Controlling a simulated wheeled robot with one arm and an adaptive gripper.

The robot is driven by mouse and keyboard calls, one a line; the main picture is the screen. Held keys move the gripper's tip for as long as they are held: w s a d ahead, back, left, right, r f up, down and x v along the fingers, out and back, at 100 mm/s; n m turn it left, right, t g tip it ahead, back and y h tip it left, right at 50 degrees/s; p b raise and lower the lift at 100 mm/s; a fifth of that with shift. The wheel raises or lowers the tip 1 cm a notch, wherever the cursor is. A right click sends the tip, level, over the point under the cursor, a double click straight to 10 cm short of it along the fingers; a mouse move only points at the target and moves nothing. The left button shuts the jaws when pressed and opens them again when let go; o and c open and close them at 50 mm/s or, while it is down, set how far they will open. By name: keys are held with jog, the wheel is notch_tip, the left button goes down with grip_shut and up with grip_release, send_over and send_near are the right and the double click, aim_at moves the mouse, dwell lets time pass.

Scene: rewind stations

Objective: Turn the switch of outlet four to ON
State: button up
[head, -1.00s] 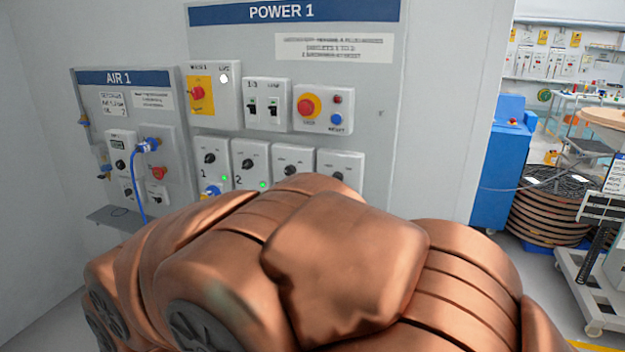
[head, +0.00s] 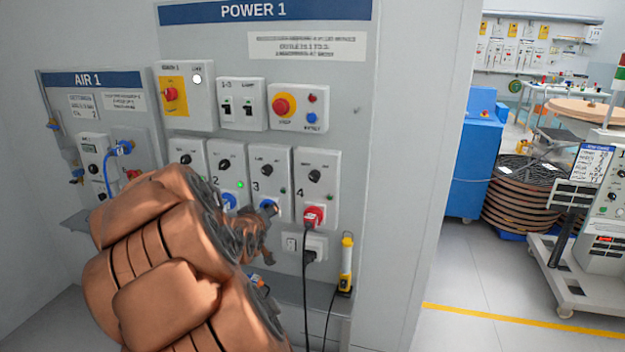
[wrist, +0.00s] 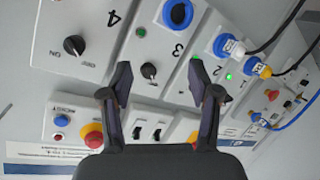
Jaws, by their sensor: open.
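Outlet four (head: 330,190) is a white box at the right end of the outlet row, with a black rotary switch (head: 315,176) and a red plug (head: 314,215) below it. In the wrist view the panel appears upside down; the same switch (wrist: 74,45) is at upper left, near its "ON" label. My gripper (wrist: 160,82) is open and empty, apart from the panel. Outlet three's knob (wrist: 149,70) shows between its fingers; outlet four's switch lies left of both fingers.
Outlet three (head: 264,160) is directly left of outlet four. A red stop button (head: 281,106) and breakers (head: 238,108) sit above. A black cable hangs from the red plug. A yellow lamp (head: 346,264) stands below right.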

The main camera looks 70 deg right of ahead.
aim_at(313, 179)
jog(key=s+d+r+g+h+p, duration=0.1)
jog(key=s+d, duration=0.1)
jog(key=d, duration=0.3)
jog(key=s+d+r+h, duration=0.2)
jog(key=s+d, duration=0.1)
jog(key=d, duration=0.2)
jog(key=s+d+r+g+h+p, duration=0.1)
jog(key=s+d, duration=0.1)
jog(key=d, duration=0.3)
jog(key=shift+s+d+r+m+g+p, duration=0.25)
jog(key=shift+s+m+g+p, duration=0.05)
jog(key=shift+s+p, duration=0.1)
jog(key=shift+d+f, duration=0.15)
jog(key=shift+d, duration=0.3)
jog(key=c, duration=1.1)
